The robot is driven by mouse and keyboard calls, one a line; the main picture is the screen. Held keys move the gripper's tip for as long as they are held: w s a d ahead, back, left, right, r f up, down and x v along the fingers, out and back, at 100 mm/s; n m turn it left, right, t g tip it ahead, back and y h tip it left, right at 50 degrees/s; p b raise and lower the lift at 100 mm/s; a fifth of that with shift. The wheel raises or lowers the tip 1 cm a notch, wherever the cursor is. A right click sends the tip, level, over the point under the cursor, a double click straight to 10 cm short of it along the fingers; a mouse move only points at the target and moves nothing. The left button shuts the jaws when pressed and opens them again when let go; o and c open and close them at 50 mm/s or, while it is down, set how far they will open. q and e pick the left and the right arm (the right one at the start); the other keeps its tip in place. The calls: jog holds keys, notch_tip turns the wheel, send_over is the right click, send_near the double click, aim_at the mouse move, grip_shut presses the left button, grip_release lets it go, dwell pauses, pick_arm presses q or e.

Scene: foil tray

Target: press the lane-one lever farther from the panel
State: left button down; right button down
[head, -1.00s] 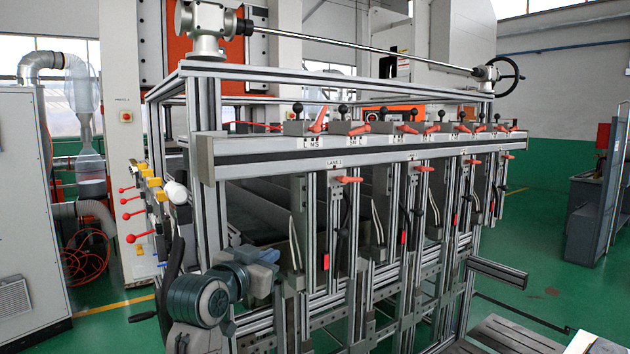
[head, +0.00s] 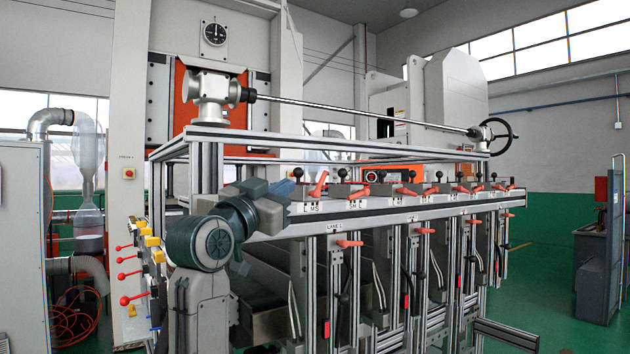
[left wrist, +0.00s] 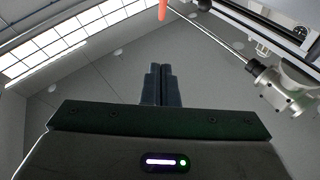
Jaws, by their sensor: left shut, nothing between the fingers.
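The frame's top rail (head: 430,206) carries a row of red levers with black ball knobs beside them. The leftmost red lever (head: 319,184) stands tilted above the "L MS" label; another red lever (head: 360,191) is right of it. A red lever (head: 349,243) sticks out just below the "LANE 1" label (head: 335,228). My left gripper (head: 287,188) is at rail height, just left of the leftmost lever; contact cannot be told. In the left wrist view its fingers (left wrist: 158,84) are together and empty, with a red-orange lever tip (left wrist: 163,9) beyond them. My right gripper is not in view.
A panel with red ball-knob levers (head: 128,275) and yellow parts stands at the left. A long shaft (head: 360,115) with a handwheel (head: 497,136) runs above the rail. Upright metal posts fill the space under the rail.

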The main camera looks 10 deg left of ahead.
pick_arm(q)
jog(key=p, duration=0.5)
send_near(324, 172)
notch_tip(324, 172, up, 4)
jog(key=w+d, duration=0.2)
jog(key=w+f, duration=0.1)
jog(key=w+f+p, duration=0.1)
jog(key=w, duration=0.1)
jog(key=shift+d+f, duration=0.1)
